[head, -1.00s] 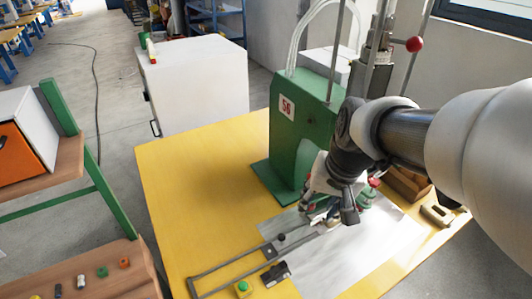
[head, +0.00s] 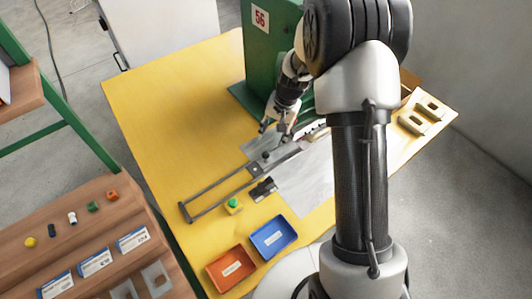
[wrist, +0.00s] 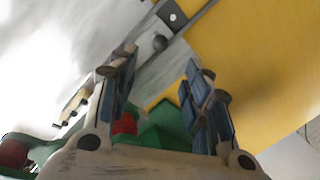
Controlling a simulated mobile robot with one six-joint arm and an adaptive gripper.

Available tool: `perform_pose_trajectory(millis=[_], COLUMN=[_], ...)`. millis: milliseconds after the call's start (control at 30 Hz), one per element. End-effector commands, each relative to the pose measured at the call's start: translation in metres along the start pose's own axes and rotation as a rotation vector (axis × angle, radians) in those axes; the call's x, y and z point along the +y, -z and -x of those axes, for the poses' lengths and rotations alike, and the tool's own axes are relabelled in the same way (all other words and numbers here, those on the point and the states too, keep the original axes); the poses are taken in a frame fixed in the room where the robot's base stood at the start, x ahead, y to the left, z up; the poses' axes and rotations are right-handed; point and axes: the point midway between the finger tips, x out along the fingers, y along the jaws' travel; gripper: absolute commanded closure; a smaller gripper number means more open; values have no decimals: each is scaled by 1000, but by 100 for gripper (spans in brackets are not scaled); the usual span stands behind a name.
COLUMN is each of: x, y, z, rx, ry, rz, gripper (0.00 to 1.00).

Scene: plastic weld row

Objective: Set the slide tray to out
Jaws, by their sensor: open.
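The slide tray (head: 282,153) is a flat grey plate at the press end of a pair of grey rails (head: 213,191) on the yellow table. The outer stretch of the rails is bare. A dark round knob (head: 265,155) stands on the tray's outer end; it also shows in the wrist view (wrist: 159,43), beyond my fingertips. My gripper (head: 274,128) is low over the tray, beside the knob on the press side. In the wrist view my gripper (wrist: 163,68) has its two fingers apart with nothing between them. The tray's inner end is partly hidden by the arm.
The green press (head: 268,45) stands behind my gripper. The yellow table left of the rails is clear.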

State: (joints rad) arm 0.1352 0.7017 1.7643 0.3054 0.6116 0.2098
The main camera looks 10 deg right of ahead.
Motion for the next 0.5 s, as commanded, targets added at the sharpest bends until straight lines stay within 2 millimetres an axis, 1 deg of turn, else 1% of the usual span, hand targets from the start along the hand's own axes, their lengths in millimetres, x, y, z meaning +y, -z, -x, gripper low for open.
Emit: perform_pose_trajectory(millis=[33, 200, 400, 500], x=[1, 1, 1, 1], y=[-1, -1, -1, -1], z=[-16, -54, -94, -109], rx=[-4, -3, -3, -1], ry=[-2, -2, -2, -1], rz=[1, 0, 1, 1], gripper=[55, 55, 55, 55])
